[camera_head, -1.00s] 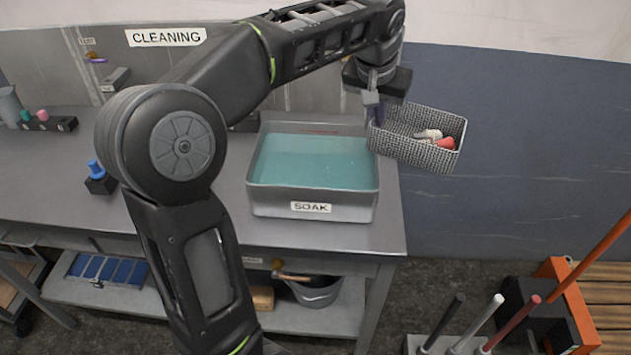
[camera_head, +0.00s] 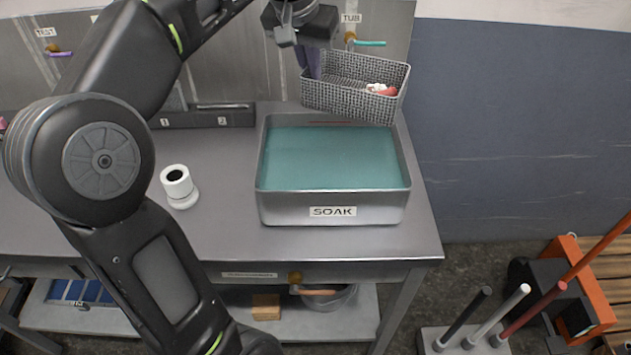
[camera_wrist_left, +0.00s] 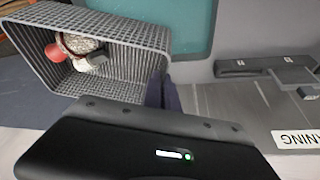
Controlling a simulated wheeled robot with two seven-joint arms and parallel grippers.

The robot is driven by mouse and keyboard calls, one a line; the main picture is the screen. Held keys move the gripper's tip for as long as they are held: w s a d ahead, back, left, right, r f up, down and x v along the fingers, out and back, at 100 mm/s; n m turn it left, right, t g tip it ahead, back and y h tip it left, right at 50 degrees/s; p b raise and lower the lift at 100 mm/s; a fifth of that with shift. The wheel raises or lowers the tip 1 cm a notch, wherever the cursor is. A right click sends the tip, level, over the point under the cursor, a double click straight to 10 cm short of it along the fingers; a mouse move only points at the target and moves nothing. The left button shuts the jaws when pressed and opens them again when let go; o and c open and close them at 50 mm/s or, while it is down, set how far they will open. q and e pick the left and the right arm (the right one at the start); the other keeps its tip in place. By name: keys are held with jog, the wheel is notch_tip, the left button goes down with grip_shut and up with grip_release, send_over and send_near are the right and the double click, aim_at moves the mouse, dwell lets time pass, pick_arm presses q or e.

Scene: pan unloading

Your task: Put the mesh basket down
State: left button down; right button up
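The mesh basket (camera_head: 345,102) is a grey woven box held up above the back right part of the soak tub (camera_head: 285,209), a metal tub of teal liquid labelled SOAK. Red and whitish items (camera_head: 382,89) lie in the basket's right end. My left gripper (camera_head: 312,66) is shut on the basket's left end wall. In the left wrist view the dark fingers (camera_wrist_left: 163,93) meet the basket's rim (camera_wrist_left: 120,22), and the basket hangs tilted in that picture with the items inside. The exact gap between basket and tub is hard to tell. My right gripper is not in view.
The metal table (camera_head: 225,225) has bare room left of the tub, around a white cylindrical piece (camera_head: 180,187). A dark numbered rack (camera_head: 205,116) stands at the back wall. A tap with a teal handle (camera_head: 368,43) is behind the basket. Coloured poles stand lower right.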

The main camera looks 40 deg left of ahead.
pick_arm(q)
jog(key=f+b, duration=0.1)
jog(key=f, duration=0.1)
jog(key=a+f+b, duration=0.1)
jog(key=f+b, duration=0.1)
jog(key=shift+w, duration=0.1)
jog(key=shift+d, duration=0.1)
notch_tip(320, 180, down, 14)
jog(key=shift+r+b, duration=0.2)
jog(key=shift+b, duration=0.5)
